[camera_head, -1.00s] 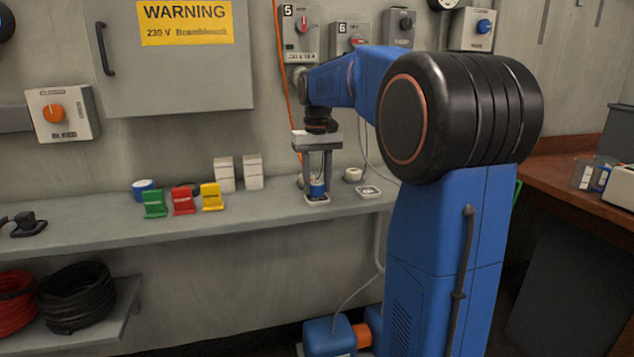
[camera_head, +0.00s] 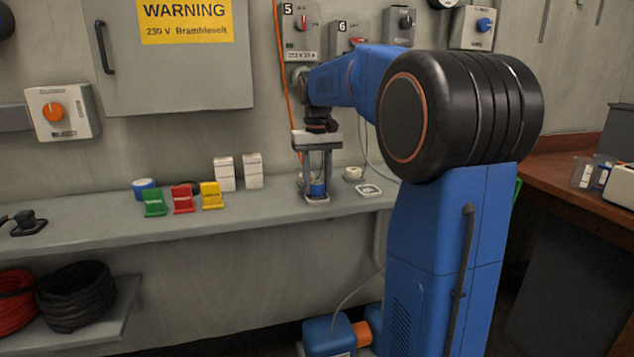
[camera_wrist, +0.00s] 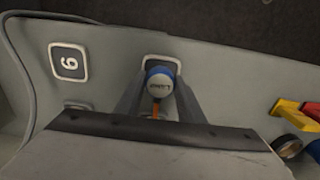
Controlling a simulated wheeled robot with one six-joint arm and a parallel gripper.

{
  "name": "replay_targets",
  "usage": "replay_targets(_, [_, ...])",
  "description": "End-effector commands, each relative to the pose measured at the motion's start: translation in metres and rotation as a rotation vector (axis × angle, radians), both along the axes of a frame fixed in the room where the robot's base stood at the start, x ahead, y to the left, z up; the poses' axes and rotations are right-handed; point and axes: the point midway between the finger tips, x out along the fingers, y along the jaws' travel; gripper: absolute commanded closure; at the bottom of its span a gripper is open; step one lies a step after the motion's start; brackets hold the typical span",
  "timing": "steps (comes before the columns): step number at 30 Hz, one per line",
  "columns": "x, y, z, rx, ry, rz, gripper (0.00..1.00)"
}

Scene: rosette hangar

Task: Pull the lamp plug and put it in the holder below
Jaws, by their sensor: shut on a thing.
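My gripper (camera_head: 317,184) points straight down at the shelf and is shut on the lamp plug. The plug (camera_head: 317,189) shows as a blue and white body between the fingers, at a pale-rimmed holder on the shelf. In the wrist view the plug (camera_wrist: 160,82) has a white top with lettering that seems to read LAMP, a blue band and an orange cord. The holder's rim (camera_wrist: 162,58) shows just beyond the plug. I cannot tell whether the plug is fully seated in it. A second holder, marked 6 (camera_wrist: 69,63), lies beside it, empty.
Switch boxes 5 (camera_head: 301,30) and 6 (camera_head: 351,36) hang on the wall above.

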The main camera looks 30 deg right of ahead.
Motion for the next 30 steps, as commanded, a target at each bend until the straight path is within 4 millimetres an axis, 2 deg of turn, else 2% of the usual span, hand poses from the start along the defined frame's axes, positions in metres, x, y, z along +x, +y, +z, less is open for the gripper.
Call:
replay_targets(12, [0.0,0.0,-0.007,0.0,0.0,0.0,1.0])
replay_targets(13, [0.0,0.0,-0.007,0.0,0.0,0.0,0.6])
replay_targets(15, [0.0,0.0,-0.007,0.0,0.0,0.0,0.44])
replay_targets(25, [0.0,0.0,-0.005,0.0,0.0,0.0,0.43])
replay_targets(30, [0.001,0.0,0.009,-0.001,-0.002,0.0,0.43])
